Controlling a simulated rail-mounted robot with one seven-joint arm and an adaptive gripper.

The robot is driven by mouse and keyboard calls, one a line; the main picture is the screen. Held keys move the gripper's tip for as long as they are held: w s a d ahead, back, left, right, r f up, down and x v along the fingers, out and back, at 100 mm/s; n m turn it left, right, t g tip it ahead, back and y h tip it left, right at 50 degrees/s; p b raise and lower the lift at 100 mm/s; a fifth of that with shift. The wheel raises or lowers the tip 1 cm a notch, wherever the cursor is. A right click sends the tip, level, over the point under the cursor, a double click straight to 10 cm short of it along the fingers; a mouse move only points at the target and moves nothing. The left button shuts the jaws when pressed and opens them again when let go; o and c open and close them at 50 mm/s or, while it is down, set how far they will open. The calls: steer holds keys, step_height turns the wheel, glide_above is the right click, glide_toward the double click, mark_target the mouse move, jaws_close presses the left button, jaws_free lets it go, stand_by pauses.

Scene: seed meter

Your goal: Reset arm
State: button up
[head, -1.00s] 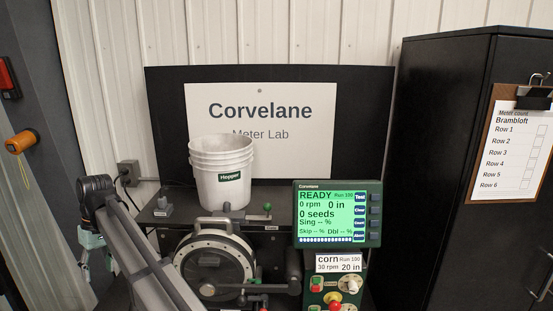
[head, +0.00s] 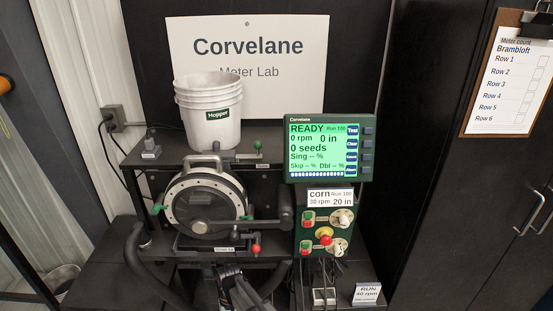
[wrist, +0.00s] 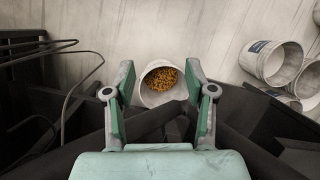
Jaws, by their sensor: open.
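My gripper (wrist: 160,72) shows in the wrist view with its two green-padded fingers spread apart and nothing between them. It points down toward the floor. Beyond the fingertips, apart from them, a white bucket (wrist: 147,95) holds yellow-orange kernels. In the head view I cannot clearly make out my gripper; a dark shape at the bottom centre is unclear. The seed meter (head: 203,205) stands on a black bench, with a white hopper bucket (head: 208,125) above it. The monitor (head: 330,148) reads READY, 0 rpm, 0 seeds.
A control box (head: 324,235) with several knobs sits below the monitor. A clipboard (head: 510,75) hangs on the black cabinet (head: 440,130) at right. In the wrist view, several white buckets (wrist: 272,62) lie at upper right, and dark bars and cables crowd the left.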

steer(key=s+d+f+m+g, duration=0.1)
steer(key=s+d+f, duration=0.4)
steer(key=d, duration=0.4)
steer(key=s+d+f+m, duration=0.1)
steer(key=s+d+f, duration=0.2)
steer(key=s+d, duration=0.45)
steer(key=s+d+f+m+g, duration=0.1)
steer(key=s+d+f, duration=0.35)
steer(key=d, duration=0.45)
steer(key=s+d+m+g+b, duration=0.1)
steer(key=s+d, duration=0.6)
steer(key=s, duration=0.5)
steer(key=shift+s, duration=0.3)
